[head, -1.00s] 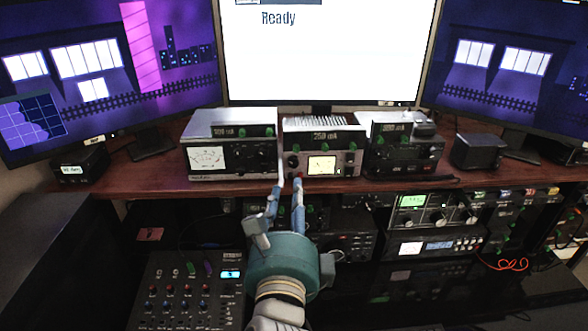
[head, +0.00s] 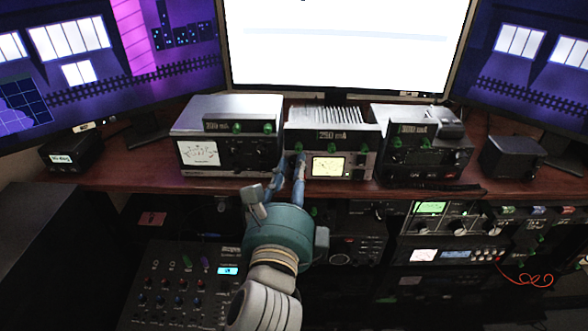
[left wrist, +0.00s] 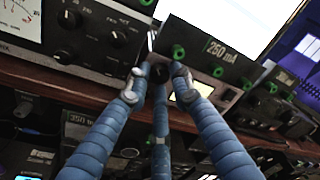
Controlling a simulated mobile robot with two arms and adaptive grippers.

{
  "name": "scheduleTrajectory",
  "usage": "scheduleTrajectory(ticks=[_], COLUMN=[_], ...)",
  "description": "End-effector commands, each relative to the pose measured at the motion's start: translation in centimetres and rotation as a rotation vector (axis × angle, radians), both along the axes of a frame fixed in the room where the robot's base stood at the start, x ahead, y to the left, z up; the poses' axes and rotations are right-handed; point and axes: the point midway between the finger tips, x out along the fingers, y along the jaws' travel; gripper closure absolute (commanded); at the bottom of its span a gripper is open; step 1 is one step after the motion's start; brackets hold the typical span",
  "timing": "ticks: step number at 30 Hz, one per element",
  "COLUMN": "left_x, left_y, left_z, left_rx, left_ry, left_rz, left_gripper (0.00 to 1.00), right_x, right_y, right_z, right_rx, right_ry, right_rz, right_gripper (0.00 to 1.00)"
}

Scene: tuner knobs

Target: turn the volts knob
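The middle silver unit with a heatsink top (head: 357,140) stands on the wooden shelf, with a "250 mA" display (head: 332,134) and a lit meter. The display also shows in the left wrist view (left wrist: 222,51). A black knob (left wrist: 160,72) sits on its front panel, at the lower left; no "volts" lettering is readable. My left gripper (head: 298,160) is at this knob, its blue fingers pointing at the panel. In the left wrist view, the fingertips (left wrist: 158,78) are spread around the knob, with gaps visible; contact is unclear. My right gripper is out of view.
A similar unit with a white meter (head: 225,150) stands close on the left, and a black unit (head: 420,155) on the right. The shelf edge (head: 110,183) runs below. More equipment, including a mixer panel (head: 180,285), lies under the shelf. A bright monitor stands behind.

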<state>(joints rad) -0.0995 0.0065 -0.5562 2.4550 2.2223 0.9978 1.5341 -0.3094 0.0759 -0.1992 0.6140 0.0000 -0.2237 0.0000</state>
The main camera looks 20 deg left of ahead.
Motion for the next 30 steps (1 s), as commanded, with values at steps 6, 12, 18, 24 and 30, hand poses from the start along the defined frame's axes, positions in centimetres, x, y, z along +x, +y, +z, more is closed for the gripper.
scheduleTrajectory(ticks=[6,12,18,24,30], left_x=[0.0,0.0,0.0,0.0,0.0], left_y=[0.0,0.0,0.0,0.0,0.0], left_z=[0.0,0.8,0.7,0.3,0.2], left_rx=[0.002,0.169,0.404,0.48,0.48], left_ry=[0.0,0.05,0.118,0.137,0.134], left_rz=[0.0,0.001,0.001,0.002,0.002], left_gripper=[1.0,1.0,1.0,1.0,1.0], right_x=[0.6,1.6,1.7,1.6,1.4], right_y=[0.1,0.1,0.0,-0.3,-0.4], right_z=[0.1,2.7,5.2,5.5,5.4], right_rx=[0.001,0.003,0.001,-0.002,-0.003], right_ry=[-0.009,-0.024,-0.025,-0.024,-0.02], right_rz=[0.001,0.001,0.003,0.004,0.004], right_gripper=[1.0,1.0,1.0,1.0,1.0])
